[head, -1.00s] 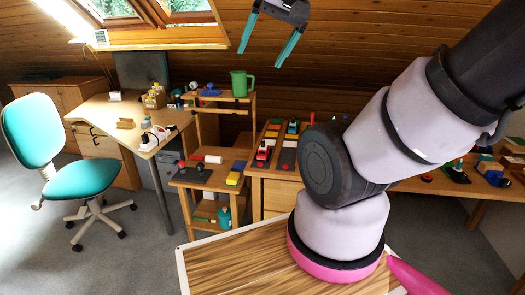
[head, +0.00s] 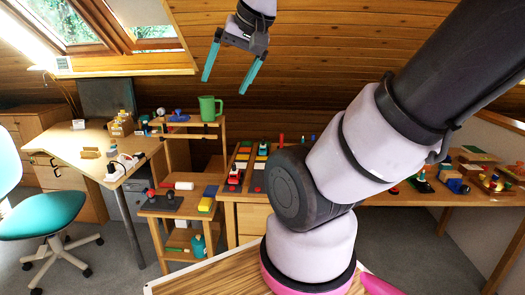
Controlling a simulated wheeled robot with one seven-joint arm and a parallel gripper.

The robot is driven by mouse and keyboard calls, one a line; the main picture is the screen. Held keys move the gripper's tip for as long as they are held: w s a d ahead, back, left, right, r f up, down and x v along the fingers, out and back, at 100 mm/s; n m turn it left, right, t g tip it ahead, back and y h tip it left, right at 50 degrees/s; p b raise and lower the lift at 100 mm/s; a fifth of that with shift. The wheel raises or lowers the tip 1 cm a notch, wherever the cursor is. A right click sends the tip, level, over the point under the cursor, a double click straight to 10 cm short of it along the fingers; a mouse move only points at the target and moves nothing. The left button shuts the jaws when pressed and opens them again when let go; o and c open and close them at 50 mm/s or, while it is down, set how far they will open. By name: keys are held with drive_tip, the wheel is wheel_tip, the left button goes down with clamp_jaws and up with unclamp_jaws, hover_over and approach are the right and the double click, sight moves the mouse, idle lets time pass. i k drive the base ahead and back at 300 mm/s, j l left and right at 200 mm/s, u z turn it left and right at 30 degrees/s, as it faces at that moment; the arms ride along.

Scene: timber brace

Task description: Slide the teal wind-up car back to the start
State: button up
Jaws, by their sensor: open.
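My gripper (head: 227,82) hangs high at the top of the head view, in front of the plank wall. Its two teal fingers are spread apart with nothing between them. Below it, a low wooden cabinet bears a top with colored strips. A small red car (head: 235,178) sits on this top, at its left side. My own arm hides the right part of the cabinet top.
A stepped wooden stand left of the cabinet holds a green mug (head: 208,107) on top and blocks lower down. A desk (head: 85,143) and a teal chair (head: 42,212) stand at left. A long bench (head: 430,195) with small toys runs along the right.

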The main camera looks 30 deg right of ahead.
sight(264, 150)
drive_tip(key=i+l, duration=0.15)
drive_tip(key=l, duration=0.2)
drive_tip(key=i+l, duration=0.15)
drive_tip(key=l, duration=0.15)
drive_tip(key=i+l, duration=0.15)
drive_tip(key=l, duration=0.2)
drive_tip(key=i+l, duration=0.15)
drive_tip(key=l, duration=0.15)
